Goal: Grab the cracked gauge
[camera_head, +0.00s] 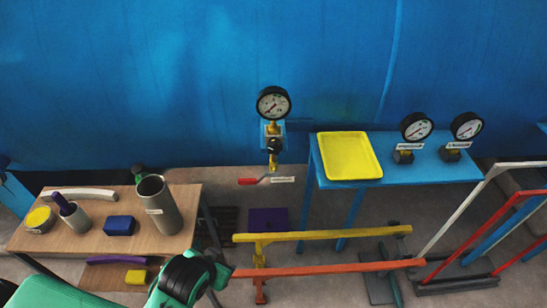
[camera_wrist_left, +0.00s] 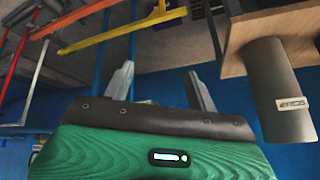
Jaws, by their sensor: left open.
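A round gauge (camera_head: 273,103) with a black rim and white face is mounted on a brass fitting on the blue wall. A red-handled valve (camera_head: 254,181) with a white tag is below it. Two similar gauges, a left one (camera_head: 416,127) and a right one (camera_head: 467,127), stand on a blue table with labels. Cracks are too small to make out on any face. My left gripper (camera_head: 207,272) is low in the head view, right of the wooden table's front, away from all gauges. In the left wrist view its two grey fingers (camera_wrist_left: 160,88) are apart and empty.
A yellow tray (camera_head: 349,156) lies on the blue table (camera_head: 438,167). The wooden table (camera_head: 88,247) holds a grey cylinder (camera_head: 159,205), a blue box (camera_head: 119,225) and cups. Yellow (camera_head: 325,234) and orange (camera_head: 330,268) rails cross the floor area in front of the wall.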

